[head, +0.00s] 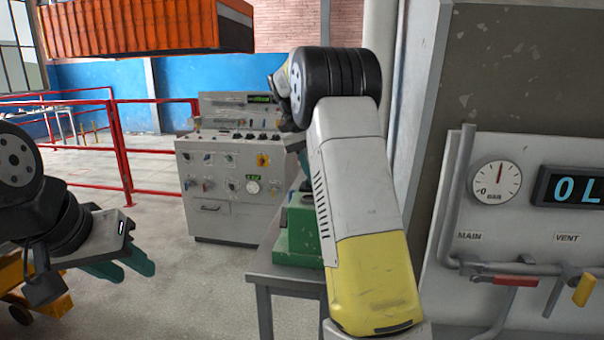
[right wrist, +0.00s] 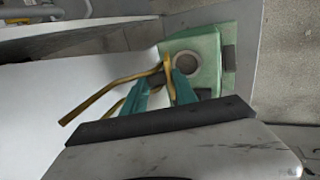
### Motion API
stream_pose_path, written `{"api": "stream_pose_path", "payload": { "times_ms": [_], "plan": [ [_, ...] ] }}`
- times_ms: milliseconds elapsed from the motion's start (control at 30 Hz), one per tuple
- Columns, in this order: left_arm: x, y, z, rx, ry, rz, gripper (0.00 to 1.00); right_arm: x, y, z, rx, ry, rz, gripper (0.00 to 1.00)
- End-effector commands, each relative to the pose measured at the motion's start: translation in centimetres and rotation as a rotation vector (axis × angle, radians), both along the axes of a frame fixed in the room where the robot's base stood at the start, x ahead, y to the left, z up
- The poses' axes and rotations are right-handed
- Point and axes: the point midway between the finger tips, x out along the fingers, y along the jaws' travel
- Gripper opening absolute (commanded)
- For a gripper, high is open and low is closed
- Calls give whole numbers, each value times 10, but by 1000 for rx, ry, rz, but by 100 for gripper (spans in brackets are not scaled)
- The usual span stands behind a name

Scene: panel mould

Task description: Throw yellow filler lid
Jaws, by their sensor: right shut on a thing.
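In the right wrist view, the teal fingers of my right gripper (right wrist: 168,84) are closed around a thin yellow bent bar (right wrist: 105,96), which I take for part of the yellow lid. The bar sits in front of a green block (right wrist: 208,48) with a round grey opening (right wrist: 187,63). In the head view, the green block (head: 297,230) stands on a grey table, partly behind my right arm. That arm hides the right gripper and the lid there. My left gripper (head: 142,273) is at the left, its teal fingers slightly apart with nothing between them.
The grey table (head: 285,278) stands in front of me. At the right is a panel (head: 540,225) with a gauge, display, pipes and red and yellow handles. A grey control cabinet (head: 225,215) and red railings (head: 120,150) stand behind. Floor is clear at the left centre.

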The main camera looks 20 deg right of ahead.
Motion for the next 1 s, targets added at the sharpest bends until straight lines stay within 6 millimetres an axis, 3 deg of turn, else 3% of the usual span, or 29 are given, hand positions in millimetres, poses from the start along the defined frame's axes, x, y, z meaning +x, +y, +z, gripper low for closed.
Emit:
{"api": "stream_pose_path", "payload": {
  "times_ms": [100, 133, 200, 567, 1000],
  "plan": [
    [0, 0, 0, 0, 0, 0, 36, -1, -3, 0, -4, 4, -4, 0],
    [0, 0, 0, 0, 0, 0, 36, -1, -3, 0, -4, 4, -4, 40],
    [0, 0, 0, 0, 0, 0, 36, -1, -2, 0, -3, 3, -4, 49],
    [0, 0, 0, 0, 0, 0, 36, 1, 1, 5, -1, -1, -1, 49],
    [0, 0, 0, 0, 0, 0, 36, 11, 20, 64, -1, 0, -2, 49]
  ]
}}
